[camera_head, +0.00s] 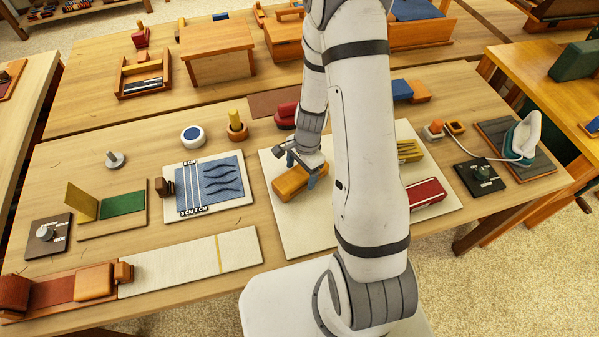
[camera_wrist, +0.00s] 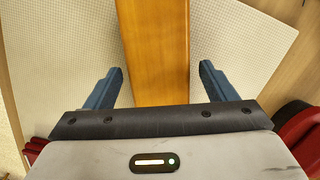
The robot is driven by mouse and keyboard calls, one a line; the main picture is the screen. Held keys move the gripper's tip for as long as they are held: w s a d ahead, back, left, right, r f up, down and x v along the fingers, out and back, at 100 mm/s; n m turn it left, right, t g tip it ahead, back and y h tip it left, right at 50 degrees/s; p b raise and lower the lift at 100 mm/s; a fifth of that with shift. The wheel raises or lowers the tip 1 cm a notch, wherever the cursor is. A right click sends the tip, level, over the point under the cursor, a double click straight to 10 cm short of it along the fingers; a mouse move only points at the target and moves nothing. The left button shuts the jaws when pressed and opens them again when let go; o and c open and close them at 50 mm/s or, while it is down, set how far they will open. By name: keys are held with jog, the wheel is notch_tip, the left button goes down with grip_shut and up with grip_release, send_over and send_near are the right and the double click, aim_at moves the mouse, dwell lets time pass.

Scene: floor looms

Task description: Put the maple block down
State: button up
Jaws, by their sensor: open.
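The maple block (camera_head: 290,184) is a long orange-yellow wooden block. It appears to lie on the cream board (camera_head: 300,232) on the workbench, beside my arm. My gripper (camera_head: 300,170) is right at the block, pointing down. In the wrist view the block (camera_wrist: 157,40) runs lengthwise between the two blue fingers of my gripper (camera_wrist: 160,70). The fingers stand apart, with a gap between the block and each finger. My arm hides part of the board to the right of the block.
Left of the board lies a panel with blue cloth (camera_head: 222,178). A red block (camera_head: 286,114) stands behind the gripper. A red box (camera_head: 427,193) and a yellow tray (camera_head: 409,151) sit right of my arm. The board's front left part is bare.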

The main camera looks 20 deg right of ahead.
notch_tip(320, 180, up, 11)
jog(key=d, duration=0.2)
jog(key=s+a+r+n+t, duration=0.1)
jog(key=s+r+n+t, duration=0.1)
jog(key=s+r+n, duration=0.4)
jog(key=s+a+r+n+t+h, duration=0.1)
jog(key=s+r+n+t, duration=0.1)
jog(key=s+r+n, duration=0.5)
jog(key=shift+s+r+h+b, duration=0.35)
jog(key=shift+s+r, duration=0.5)
jog(key=shift+r, duration=2.45)
jog(key=shift+a, duration=0.1)
